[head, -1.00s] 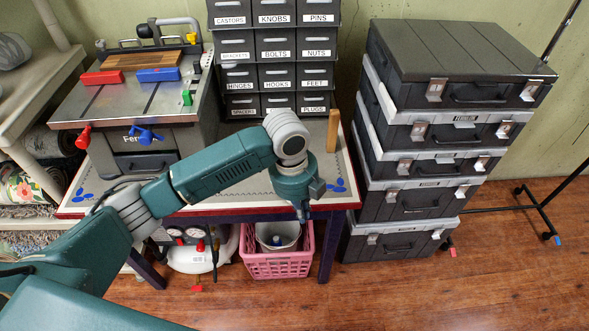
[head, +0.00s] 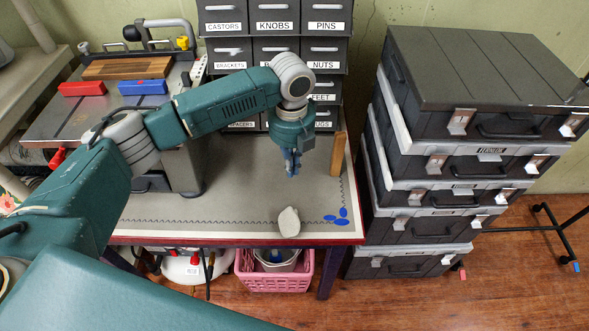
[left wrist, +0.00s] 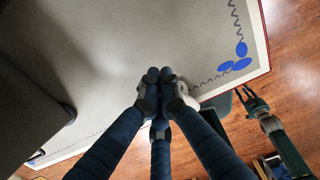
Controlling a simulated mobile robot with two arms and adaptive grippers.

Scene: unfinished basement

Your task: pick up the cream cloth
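The cream cloth (head: 288,222) is a small crumpled pale lump on the worktable (head: 240,195), near its front edge and left of some blue ovals. My left gripper (head: 292,172) points down over the table, behind the cloth in the head view and apart from it. In the left wrist view, the fingertips of my left gripper (left wrist: 160,74) are together with nothing seen between them. A pale bit of the cloth (left wrist: 190,101) shows beside the fingers, which hide the rest. My right gripper (left wrist: 254,100) shows there over the floor, its fingers apart.
A wooden block (head: 338,154) stands at the table's right side. Labelled drawers (head: 273,50) and a machine with red and blue blocks (head: 125,70) stand behind and left. Stacked black cases (head: 450,150) rise to the right. A pink basket (head: 272,280) sits below.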

